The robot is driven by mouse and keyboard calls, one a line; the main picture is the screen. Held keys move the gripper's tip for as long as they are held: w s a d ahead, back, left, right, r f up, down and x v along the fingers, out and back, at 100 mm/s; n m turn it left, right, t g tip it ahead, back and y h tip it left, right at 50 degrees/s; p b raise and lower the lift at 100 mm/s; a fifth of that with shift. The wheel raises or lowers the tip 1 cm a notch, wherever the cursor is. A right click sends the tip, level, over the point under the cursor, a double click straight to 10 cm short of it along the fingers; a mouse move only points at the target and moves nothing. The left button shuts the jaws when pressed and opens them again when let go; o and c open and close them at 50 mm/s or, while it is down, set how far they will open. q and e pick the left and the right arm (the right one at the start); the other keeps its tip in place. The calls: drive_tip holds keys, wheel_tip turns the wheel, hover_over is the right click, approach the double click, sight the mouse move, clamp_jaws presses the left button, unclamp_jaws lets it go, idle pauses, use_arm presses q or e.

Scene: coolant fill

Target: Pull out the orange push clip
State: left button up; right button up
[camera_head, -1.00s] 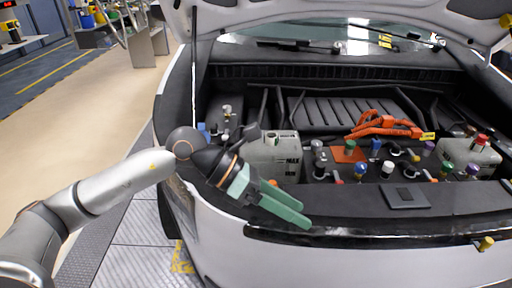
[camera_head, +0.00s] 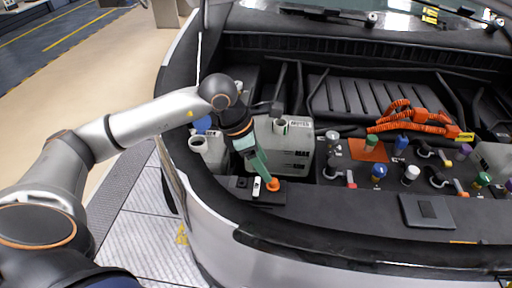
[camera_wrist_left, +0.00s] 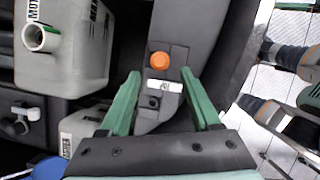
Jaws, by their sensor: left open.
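The orange push clip (camera_head: 273,184) sits on a dark bracket at the front left of the engine bay. It also shows in the left wrist view (camera_wrist_left: 159,61) as a round orange head on the bracket, just above a white label. My left gripper (camera_head: 264,178) is over the bracket with its fingers pointing down, close to the clip. In the left wrist view its two green fingers (camera_wrist_left: 160,76) are spread apart, with the clip beyond and between the tips. Nothing is held between them. My right gripper is not in view.
A grey-white tank (camera_head: 290,150) stands right behind the clip, and a smaller white container (camera_head: 207,152) is to its left. Several coloured caps and orange cables (camera_head: 410,122) lie to the right. The front panel (camera_head: 345,215) is mostly clear.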

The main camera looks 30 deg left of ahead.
sight(275, 180)
use_arm(q)
drive_tip(key=x, duration=0.6)
drive_tip(key=shift+w+d+f, duration=0.1)
drive_tip(key=shift+w+f, duration=0.05)
drive_tip(key=shift+f, duration=0.1)
clamp_jaws()
drive_tip(key=shift+c, duration=2.4)
unclamp_jaws()
drive_tip(key=c, duration=0.5)
drive_tip(key=shift+r+p, duration=0.35)
drive_tip(key=shift+r+p, duration=1.1)
drive_tip(key=shift+r, duration=0.95)
